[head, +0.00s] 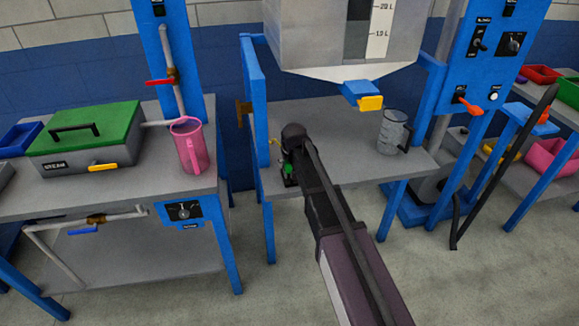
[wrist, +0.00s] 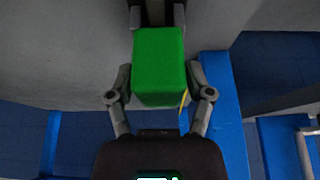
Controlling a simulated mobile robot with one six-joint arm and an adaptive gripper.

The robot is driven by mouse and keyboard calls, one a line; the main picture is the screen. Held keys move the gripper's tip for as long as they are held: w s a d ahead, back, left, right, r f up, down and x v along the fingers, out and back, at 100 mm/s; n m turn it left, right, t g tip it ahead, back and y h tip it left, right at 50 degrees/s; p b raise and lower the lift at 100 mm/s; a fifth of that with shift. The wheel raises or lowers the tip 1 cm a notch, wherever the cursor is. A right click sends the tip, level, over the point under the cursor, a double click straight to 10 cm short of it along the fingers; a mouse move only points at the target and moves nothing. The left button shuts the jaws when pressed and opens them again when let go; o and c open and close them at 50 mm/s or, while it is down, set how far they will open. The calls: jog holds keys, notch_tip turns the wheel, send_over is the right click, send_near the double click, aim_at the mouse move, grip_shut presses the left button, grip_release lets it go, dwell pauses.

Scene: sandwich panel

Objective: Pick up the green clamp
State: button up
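The green clamp (wrist: 158,65) is a green block with a dark part above it in the wrist view. In the head view a small green part of it (head: 287,168) shows at the left front edge of the middle table, mostly hidden by my gripper (head: 289,160). In the wrist view my gripper (wrist: 158,16) has one finger on each side of the clamp. The fingertips lie close beside its dark part; I cannot tell whether they press on it.
The middle table (head: 330,120) has a blue frame, a grey hopper (head: 340,40) above and a metal jug (head: 393,132) at right. The left bench holds a pink jug (head: 190,147) and a green-lidded box (head: 85,140). The floor in front is clear.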

grip_shut()
jog(key=shift+r, duration=0.2)
notch_tip(320, 180, up, 3)
jog(key=p, duration=0.3)
jog(key=s+d+r+p, duration=0.1)
jog(key=s+d+p, duration=0.1)
jog(key=s+d, duration=0.7)
jog(key=s, duration=0.4)
jog(key=shift+s+r, duration=0.2)
jog(key=shift+r, duration=0.1)
jog(key=shift+a, duration=0.1)
